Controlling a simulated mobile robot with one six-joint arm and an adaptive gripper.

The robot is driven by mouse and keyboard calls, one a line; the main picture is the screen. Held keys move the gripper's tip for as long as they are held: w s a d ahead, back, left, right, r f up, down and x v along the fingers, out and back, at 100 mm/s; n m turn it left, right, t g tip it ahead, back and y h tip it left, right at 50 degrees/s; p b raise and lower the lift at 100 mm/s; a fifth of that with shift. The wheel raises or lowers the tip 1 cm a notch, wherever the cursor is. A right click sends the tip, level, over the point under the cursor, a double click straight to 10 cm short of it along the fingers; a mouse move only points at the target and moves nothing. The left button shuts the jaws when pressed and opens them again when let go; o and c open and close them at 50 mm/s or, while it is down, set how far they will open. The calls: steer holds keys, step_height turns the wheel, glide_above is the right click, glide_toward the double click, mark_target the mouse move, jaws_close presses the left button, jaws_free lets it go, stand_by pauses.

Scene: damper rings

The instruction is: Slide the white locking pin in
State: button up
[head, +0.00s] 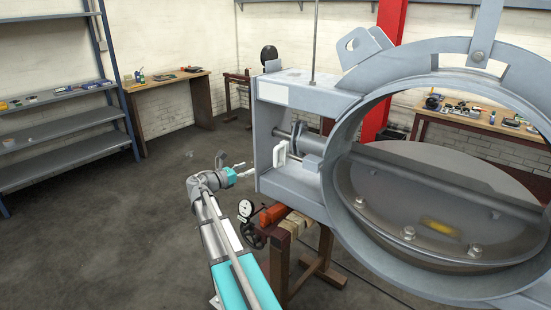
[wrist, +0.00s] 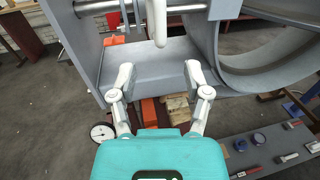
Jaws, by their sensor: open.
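The white locking pin (head: 281,156) shows as a pale loop-shaped handle in the open side of the grey actuator box. In the wrist view the white pin handle (wrist: 158,24) hangs at the top centre, beyond my fingertips and roughly in line with the gap between them. My gripper (head: 240,172) is just left of the box in the head view. In the wrist view my gripper (wrist: 159,74) is open, with nothing between its two white fingers. How far the pin sits in its hole cannot be told.
The grey box (head: 305,94) joins the large damper ring (head: 343,110) on its right. Below are a wooden trestle (head: 281,250), an orange block (head: 273,214) and a dial gauge (head: 245,208). Shelves (head: 65,122) stand far left; the floor between is clear.

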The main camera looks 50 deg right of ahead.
mark_target(276, 163)
steer(key=shift+d, duration=0.1)
steer(key=d, duration=0.4)
steer(key=s+d, duration=0.1)
steer(key=d, duration=0.8)
steer(key=shift+s+d, duration=0.2)
steer(key=shift+s, duration=0.05)
jaws_close()
